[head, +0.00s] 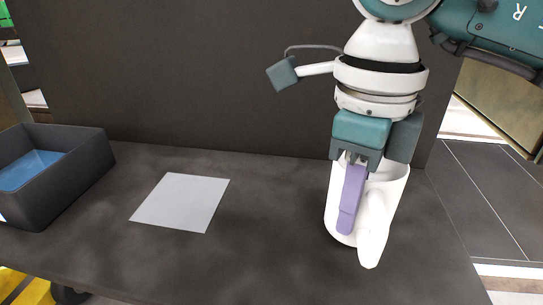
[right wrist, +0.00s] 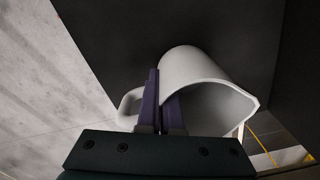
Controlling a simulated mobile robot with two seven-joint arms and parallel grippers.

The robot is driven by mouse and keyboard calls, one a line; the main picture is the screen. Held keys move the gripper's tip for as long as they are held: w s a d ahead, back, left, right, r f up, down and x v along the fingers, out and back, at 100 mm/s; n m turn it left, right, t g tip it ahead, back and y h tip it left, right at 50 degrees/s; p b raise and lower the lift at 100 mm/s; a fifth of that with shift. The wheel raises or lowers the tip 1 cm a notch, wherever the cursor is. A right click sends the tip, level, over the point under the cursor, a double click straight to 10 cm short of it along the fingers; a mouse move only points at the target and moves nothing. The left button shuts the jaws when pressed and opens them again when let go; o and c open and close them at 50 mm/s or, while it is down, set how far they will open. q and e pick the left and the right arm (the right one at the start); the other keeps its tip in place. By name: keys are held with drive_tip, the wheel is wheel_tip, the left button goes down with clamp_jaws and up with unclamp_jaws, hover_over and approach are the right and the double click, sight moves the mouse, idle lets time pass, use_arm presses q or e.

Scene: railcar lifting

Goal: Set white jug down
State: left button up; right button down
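The white jug (head: 395,190) is at the right of the dark table in the head view, roughly upright with its open mouth up. My right gripper (head: 350,205) comes down on it from above, with a purple finger in front of its side. In the right wrist view the jug (right wrist: 195,70) shows its open mouth and a handle (right wrist: 130,104) at the left. The purple fingers (right wrist: 161,105) are close together across its wall beside the handle. I cannot tell whether its base touches the table. My left gripper is not in view.
A pale square sheet (head: 180,203) lies flat on the table (head: 265,250), left of the jug. A dark open box (head: 82,168) with a blue inside stands at the far left. A dark panel (head: 210,80) rises behind the table. The table between sheet and jug is clear.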

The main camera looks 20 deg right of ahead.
drive_tip(key=shift+f, duration=0.2)
drive_tip(key=c, duration=1.1)
unclamp_jaws()
wheel_tip(320, 180, up, 12)
drive_tip(key=shift+r, duration=0.25)
